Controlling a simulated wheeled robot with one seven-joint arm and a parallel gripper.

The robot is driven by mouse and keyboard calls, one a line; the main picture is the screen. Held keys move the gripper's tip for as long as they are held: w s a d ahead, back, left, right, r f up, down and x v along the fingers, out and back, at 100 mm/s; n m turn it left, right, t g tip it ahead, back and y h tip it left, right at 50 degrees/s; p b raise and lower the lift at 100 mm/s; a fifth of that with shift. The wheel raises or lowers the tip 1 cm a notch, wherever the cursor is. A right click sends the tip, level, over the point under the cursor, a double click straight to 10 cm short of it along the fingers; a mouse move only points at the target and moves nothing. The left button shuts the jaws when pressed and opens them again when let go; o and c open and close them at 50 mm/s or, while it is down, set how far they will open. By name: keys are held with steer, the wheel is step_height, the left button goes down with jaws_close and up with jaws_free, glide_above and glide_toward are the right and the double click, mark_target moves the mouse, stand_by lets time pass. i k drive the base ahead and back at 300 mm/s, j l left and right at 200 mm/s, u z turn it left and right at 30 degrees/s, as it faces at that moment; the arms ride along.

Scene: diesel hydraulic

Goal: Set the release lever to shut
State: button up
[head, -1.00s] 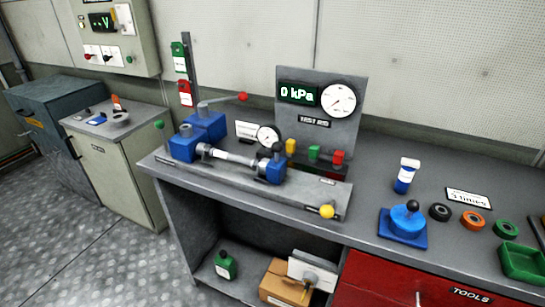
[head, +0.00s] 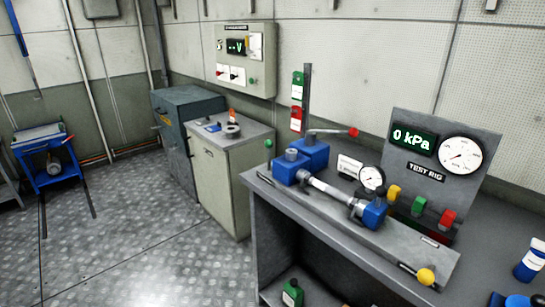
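The test rig stands on the bench, with a grey panel (head: 436,160) whose display reads 0 kPa. Blue hydraulic blocks (head: 303,158) and a metal cylinder (head: 335,194) sit on its base. A lever with a red knob (head: 353,132) reaches right from the blue blocks. A green knob (head: 268,143) shows at the left end of the rig. A yellow knob (head: 426,277) is at the base's front right. I see no readable label saying which is the release lever, and cannot tell its setting. My gripper is not in view.
Yellow, green (head: 419,206) and red switches stand below the panel. A pale cabinet (head: 220,180) and a dark cabinet (head: 178,120) stand left of the bench. A blue cart (head: 45,160) is at far left. The floor (head: 150,235) between is clear.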

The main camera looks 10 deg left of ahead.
mark_target(268, 144)
steer(key=i+j, duration=0.15)
steer(key=j, duration=0.2)
steer(key=i+j, duration=0.35)
steer(key=j, duration=0.3)
